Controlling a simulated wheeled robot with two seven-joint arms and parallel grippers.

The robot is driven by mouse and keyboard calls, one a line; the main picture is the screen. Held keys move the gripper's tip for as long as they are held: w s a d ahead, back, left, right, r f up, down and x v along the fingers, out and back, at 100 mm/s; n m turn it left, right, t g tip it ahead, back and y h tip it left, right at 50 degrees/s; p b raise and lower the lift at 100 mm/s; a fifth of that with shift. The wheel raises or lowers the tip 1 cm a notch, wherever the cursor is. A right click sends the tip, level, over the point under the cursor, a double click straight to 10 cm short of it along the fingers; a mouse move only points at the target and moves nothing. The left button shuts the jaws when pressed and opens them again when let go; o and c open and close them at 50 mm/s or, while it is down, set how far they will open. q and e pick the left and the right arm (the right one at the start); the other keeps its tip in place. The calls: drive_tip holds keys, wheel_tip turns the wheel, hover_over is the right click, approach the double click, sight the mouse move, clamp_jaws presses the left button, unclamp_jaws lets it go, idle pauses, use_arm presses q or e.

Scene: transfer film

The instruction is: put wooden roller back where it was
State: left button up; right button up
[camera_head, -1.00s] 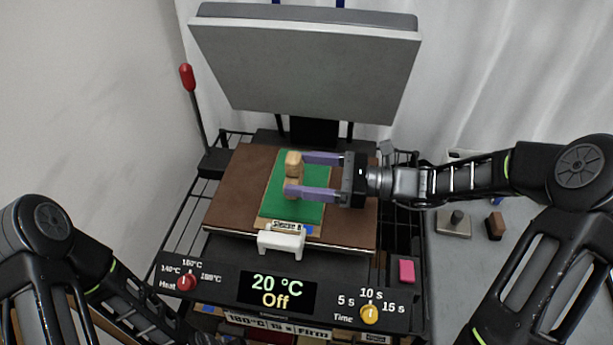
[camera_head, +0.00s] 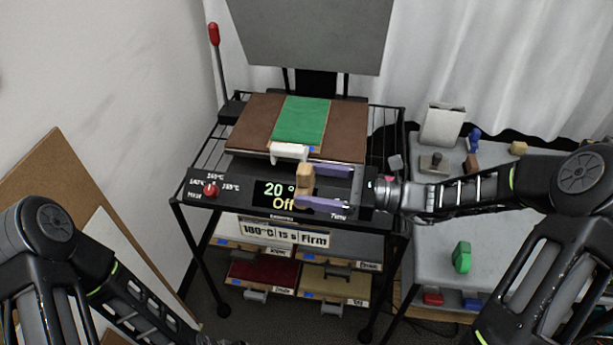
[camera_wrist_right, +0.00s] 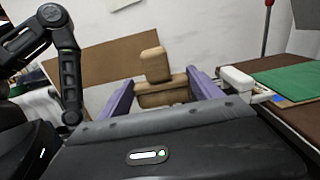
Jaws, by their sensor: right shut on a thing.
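The wooden roller (camera_head: 305,180) is a light wooden piece, a block with a handle part on top. My right gripper (camera_head: 306,187) is shut on it, with purple fingers on either side, and holds it in front of the press's control panel. In the right wrist view the roller (camera_wrist_right: 165,94) sits between the two purple fingers (camera_wrist_right: 165,92). The green sheet (camera_head: 302,121) lies on the brown press bed (camera_head: 253,127), behind the roller. My left arm shows at the lower left, but its gripper is out of the picture.
The press's grey upper plate (camera_head: 310,35) stands raised. A grey side table (camera_head: 430,225) at the right carries a whitish box (camera_head: 442,125), a wooden block (camera_head: 518,148), a blue item (camera_head: 474,138) and a green item (camera_head: 462,257). The table's middle has bare room. Trays sit under the panel.

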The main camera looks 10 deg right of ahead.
use_arm(q)
drive_tip(key=f+b, duration=0.3)
drive_tip(key=shift+s+a+f, duration=0.1)
drive_tip(key=shift+s+f, duration=0.25)
drive_tip(key=shift+f, duration=0.05)
use_arm(e)
drive_tip(key=s+d+f+m+t+h, duration=0.1)
drive_tip(key=d+f, duration=0.5)
drive_tip(key=f, duration=0.6)
drive_tip(key=shift+s+d+f+m+t+h, duration=0.2)
drive_tip(key=shift+s+m+t+h, duration=0.2)
drive_tip(key=shift+s+m+t, duration=0.55)
use_arm(q)
drive_tip(key=shift+c, duration=0.3)
use_arm(e)
drive_tip(key=shift+w+n, duration=0.15)
drive_tip(key=shift+n, duration=0.1)
